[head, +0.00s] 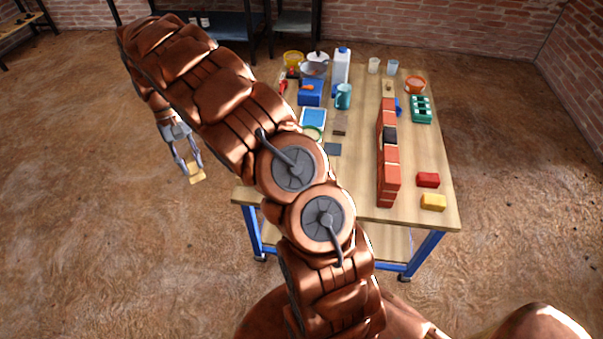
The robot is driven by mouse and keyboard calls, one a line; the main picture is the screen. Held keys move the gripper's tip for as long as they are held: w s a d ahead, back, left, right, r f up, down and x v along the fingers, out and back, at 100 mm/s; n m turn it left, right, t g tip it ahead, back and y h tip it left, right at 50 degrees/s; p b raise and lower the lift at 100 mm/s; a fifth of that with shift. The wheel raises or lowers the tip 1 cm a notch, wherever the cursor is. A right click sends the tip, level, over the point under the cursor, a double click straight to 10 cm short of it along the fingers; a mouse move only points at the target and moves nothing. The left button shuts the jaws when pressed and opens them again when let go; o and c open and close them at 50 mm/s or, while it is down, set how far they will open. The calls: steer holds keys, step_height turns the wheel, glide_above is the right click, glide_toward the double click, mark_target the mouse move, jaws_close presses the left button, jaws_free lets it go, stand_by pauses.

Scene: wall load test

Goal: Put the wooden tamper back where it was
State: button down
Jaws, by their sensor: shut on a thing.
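My gripper (189,168) hangs over the bare floor, left of the workbench and well clear of it. It is shut on a small tan, wooden-looking piece (198,176), which I take to be the wooden tamper. The piece sticks out below the fingertips, and its full shape is too small to make out. My arm hides part of the bench's left side.
The wooden workbench (424,208) has a red brick wall (389,165) standing on it, with one dark block (390,135) in it. A white jug (342,66), a teal mug (343,97) and containers crowd the far end.

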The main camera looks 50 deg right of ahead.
steer(key=s+d+f+m+t+y+b, duration=0.2)
steer(key=s+d+f+m+b, duration=0.2)
steer(key=d+m, duration=0.4)
steer(key=s+d+f+m+t+y+b, duration=0.25)
steer(key=d+f+m+b, duration=0.2)
steer(key=d, duration=0.65)
steer(key=s+d+f+m+t+h+b, duration=0.2)
steer(key=s+d+f+m+b, duration=0.25)
steer(key=s+m, duration=0.35)
steer(key=s+d+f+m+t+h+b, duration=0.2)
steer(key=s+d+f+m+h+b, duration=0.25)
steer(key=m, duration=0.65)
steer(key=w+d, duration=0.1)
steer(key=w, duration=0.3)
steer(key=w+d+f+y+b, duration=0.1)
steer(key=w+d, duration=0.1)
steer(key=w, duration=0.2)
steer(key=w+d+f+y+b, duration=0.1)
steer(key=w+d, duration=0.1)
steer(key=w, duration=0.2)
steer(key=shift+d+f, duration=0.15)
steer(key=shift+d, duration=0.1)
steer(key=shift+w+f+b, duration=0.1)
steer(key=shift+f+b, duration=0.4)
steer(key=shift+f, duration=1.2)
steer(key=c, duration=0.9)
jaws_free()
steer(key=shift+f, duration=0.15)
